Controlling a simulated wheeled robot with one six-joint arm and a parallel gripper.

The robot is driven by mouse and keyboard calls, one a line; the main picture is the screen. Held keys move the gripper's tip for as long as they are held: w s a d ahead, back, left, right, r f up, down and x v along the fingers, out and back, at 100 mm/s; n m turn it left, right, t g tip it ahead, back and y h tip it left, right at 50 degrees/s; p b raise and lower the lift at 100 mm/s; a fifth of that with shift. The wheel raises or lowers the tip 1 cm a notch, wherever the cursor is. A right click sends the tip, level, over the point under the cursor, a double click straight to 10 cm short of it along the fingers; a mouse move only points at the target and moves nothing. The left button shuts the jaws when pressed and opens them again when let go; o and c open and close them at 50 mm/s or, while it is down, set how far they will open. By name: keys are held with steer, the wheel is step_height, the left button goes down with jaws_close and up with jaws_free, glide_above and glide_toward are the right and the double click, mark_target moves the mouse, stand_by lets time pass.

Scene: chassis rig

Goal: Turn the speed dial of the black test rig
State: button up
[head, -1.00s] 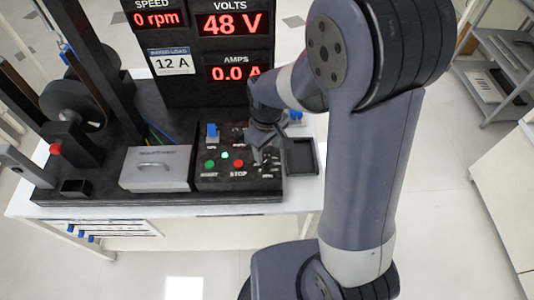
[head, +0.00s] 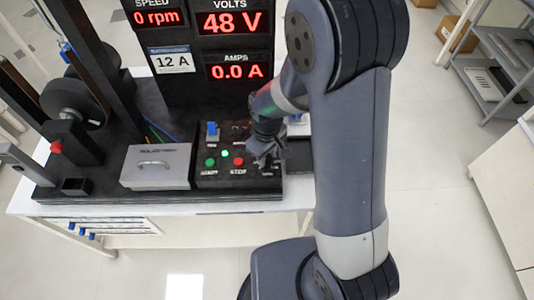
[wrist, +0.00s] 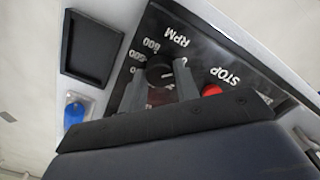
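The black test rig (head: 120,198) stands on a white bench, with a control panel (head: 225,181) at its front right. In the wrist view the round black speed dial (wrist: 159,71) sits on the panel beside the RPM label and number scale. My gripper (wrist: 160,74) is open with one finger on each side of the dial; I cannot tell whether the fingers touch it. In the head view my gripper (head: 266,157) is over the right part of the panel and hides the dial. The speed display (head: 155,18) reads 0 rpm.
The red STOP button (wrist: 211,90) is close to the right finger. A green button (head: 210,162) and a blue switch (head: 212,129) are further left. A black tray (wrist: 92,45) lies beside the panel. A grey lidded box (head: 156,166) stands left of the panel.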

steer(key=c, duration=0.5)
steer(key=shift+o, duration=0.2)
steer(key=shift+m, duration=0.3)
steer(key=shift+f+m+b, duration=0.1)
steer(key=shift+m+b, duration=0.75)
steer(key=shift+m, duration=0.35)
steer(key=m+b, duration=0.1)
steer(key=m, duration=0.3)
steer(key=shift+m+b, duration=0.3)
steer(key=m+b, duration=0.1)
steer(key=m, duration=0.4)
steer(key=shift+m+b, duration=0.6)
steer(key=shift+m, duration=1.9)
